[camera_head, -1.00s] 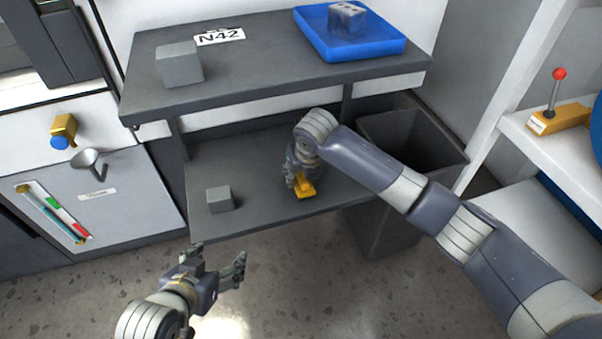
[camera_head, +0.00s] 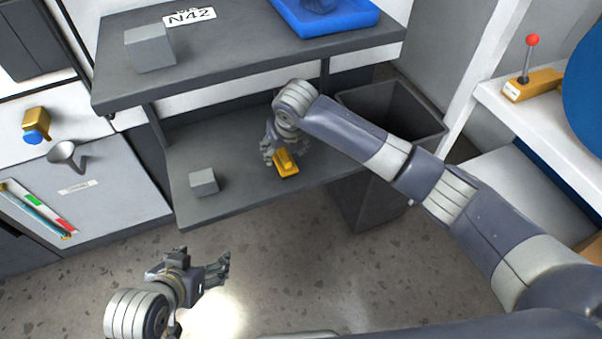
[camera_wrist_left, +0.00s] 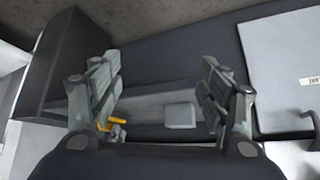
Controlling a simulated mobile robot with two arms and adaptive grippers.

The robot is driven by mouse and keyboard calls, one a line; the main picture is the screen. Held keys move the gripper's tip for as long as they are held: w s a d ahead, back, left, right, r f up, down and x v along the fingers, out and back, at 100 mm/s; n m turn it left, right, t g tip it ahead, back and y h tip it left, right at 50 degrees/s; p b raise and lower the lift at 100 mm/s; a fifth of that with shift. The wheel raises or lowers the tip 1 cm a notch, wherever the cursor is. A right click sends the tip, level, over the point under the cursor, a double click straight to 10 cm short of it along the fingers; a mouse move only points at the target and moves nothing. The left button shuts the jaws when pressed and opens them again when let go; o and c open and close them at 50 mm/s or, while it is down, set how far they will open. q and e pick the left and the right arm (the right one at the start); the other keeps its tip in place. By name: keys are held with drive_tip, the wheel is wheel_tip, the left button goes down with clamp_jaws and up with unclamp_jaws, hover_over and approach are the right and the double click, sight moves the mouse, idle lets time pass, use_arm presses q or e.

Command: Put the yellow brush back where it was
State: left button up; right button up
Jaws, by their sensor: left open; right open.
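The yellow brush (camera_head: 286,163) lies on the lower shelf (camera_head: 235,196), near its front right part. It also shows small in the left wrist view (camera_wrist_left: 106,125), partly hidden by a finger. My right gripper (camera_head: 284,155) is open at the brush, its fingers around or just beside it; I cannot tell whether they touch it. My left gripper (camera_head: 203,272) is open and empty over the floor, in front of the shelf unit and apart from the brush.
A grey block (camera_head: 204,182) sits on the lower shelf, left of the brush. Another grey block (camera_head: 150,48) and a blue tray (camera_head: 355,22) stand on the upper shelf (camera_head: 230,60). A dark bin (camera_head: 375,200) stands right of the unit. A red-knobbed lever (camera_head: 532,75) is at the right.

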sight(283, 150)
drive_tip(key=p+v, duration=0.1)
drive_tip(key=v, duration=0.2)
drive_tip(key=shift+r, duration=0.2)
drive_tip(key=s, duration=0.2)
drive_tip(key=s+d+p, duration=0.1)
drive_tip(key=s, duration=0.1)
drive_tip(key=shift+d, duration=0.15)
use_arm(q)
drive_tip(key=s+a+f+g+y+p, duration=0.1)
drive_tip(key=s+a+g, duration=0.1)
drive_tip(key=s+g, duration=0.2)
drive_tip(key=shift+s+a, duration=0.15)
drive_tip(key=shift+s, duration=1.55)
use_arm(e)
drive_tip(key=s+d, duration=0.2)
drive_tip(key=s, duration=0.5)
drive_tip(key=shift+s+d, duration=0.25)
use_arm(q)
drive_tip(key=shift+f, duration=0.1)
use_arm(e)
drive_tip(key=shift+f, duration=0.15)
